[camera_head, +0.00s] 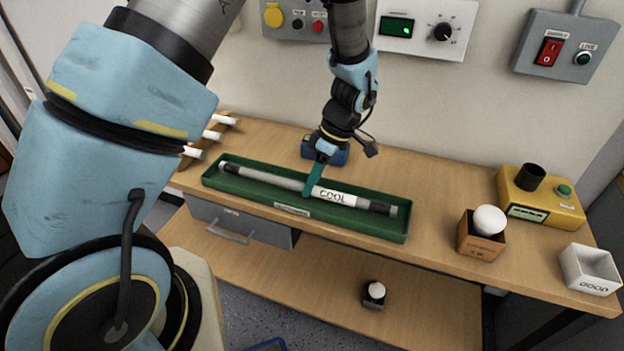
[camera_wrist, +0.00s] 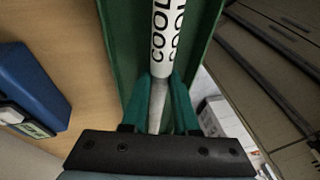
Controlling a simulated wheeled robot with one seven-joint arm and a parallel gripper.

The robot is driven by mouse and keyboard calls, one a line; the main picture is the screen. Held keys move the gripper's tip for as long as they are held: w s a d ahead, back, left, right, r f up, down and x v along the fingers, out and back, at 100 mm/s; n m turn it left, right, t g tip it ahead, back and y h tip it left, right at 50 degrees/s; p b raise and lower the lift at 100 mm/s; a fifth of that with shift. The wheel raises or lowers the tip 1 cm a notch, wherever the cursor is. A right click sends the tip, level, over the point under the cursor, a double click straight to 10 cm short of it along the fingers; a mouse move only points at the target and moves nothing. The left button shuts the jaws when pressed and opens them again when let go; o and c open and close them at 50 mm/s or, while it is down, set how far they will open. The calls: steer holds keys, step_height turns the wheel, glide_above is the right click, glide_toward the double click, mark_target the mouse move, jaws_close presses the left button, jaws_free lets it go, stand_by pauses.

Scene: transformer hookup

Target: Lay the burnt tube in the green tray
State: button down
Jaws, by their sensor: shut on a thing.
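The burnt tube (camera_head: 340,197) is long and grey with dark ends and a white label reading "COOL". It lies lengthwise within the green tray (camera_head: 408,222) on the workbench, and its label also shows in the wrist view (camera_wrist: 168,35). My gripper (camera_head: 309,190) reaches down into the tray, and its green fingers (camera_wrist: 163,95) are shut on the tube just beside the label. Whether the tube's underside touches the tray floor I cannot tell.
A blue device (camera_head: 338,156) stands behind the tray, close to my gripper. White pegs (camera_head: 212,134) stick out at the bench's left. To the right are a wooden box with a white bulb (camera_head: 482,235), a yellow tester (camera_head: 550,205) and a white "GOOD" box (camera_head: 588,272).

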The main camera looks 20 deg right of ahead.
steer(key=shift+f+b, duration=0.4)
steer(key=shift+f, duration=0.3)
stand_by(0.3)
